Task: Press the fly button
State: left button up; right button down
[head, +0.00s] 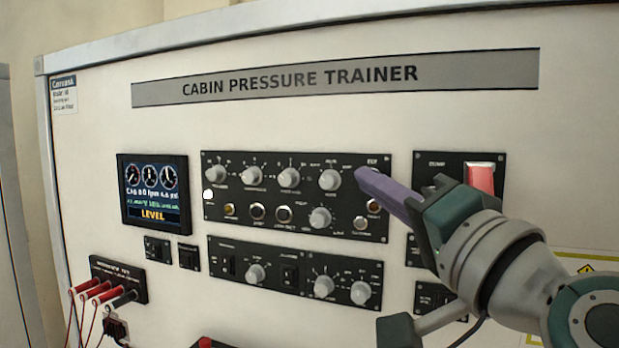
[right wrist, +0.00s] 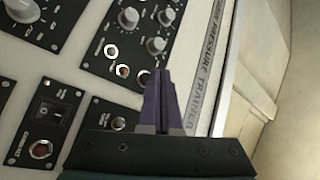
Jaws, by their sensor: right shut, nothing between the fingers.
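The main control panel (head: 295,238) is black, with several grey knobs and round buttons, on the white trainer board. A small label that seems to read FLY (head: 373,160) is at its top right corner. The fly button itself cannot be made out; my right gripper covers the spot just below that label. My right gripper (head: 362,174) is shut and empty, its purple fingertips in front of the panel's upper right end. My left gripper is not in view.
A display (head: 154,192) reading LEVEL is at the left. A panel with a red switch (head: 481,178) is just right of my gripper. A lower knob panel (head: 295,273) sits below. Red plugs with cables (head: 92,291) stick out at the lower left.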

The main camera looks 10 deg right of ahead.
jog(key=shift+w+d, duration=0.1)
jog(key=shift+w, duration=0.05)
dwell(0.5)
jog(key=shift+w+d, duration=0.15)
jog(key=shift+w, duration=0.1)
jog(key=shift+w+d, duration=0.1)
jog(key=shift+w, duration=0.05)
dwell(0.4)
jog(key=shift+w+d, duration=0.15)
jog(key=shift+w, duration=0.05)
dwell(0.5)
jog(key=shift+s, duration=0.1)
jog(key=shift+s+a, duration=0.45)
jog(key=shift+s, duration=0.2)
jog(key=shift+s+a, duration=0.1)
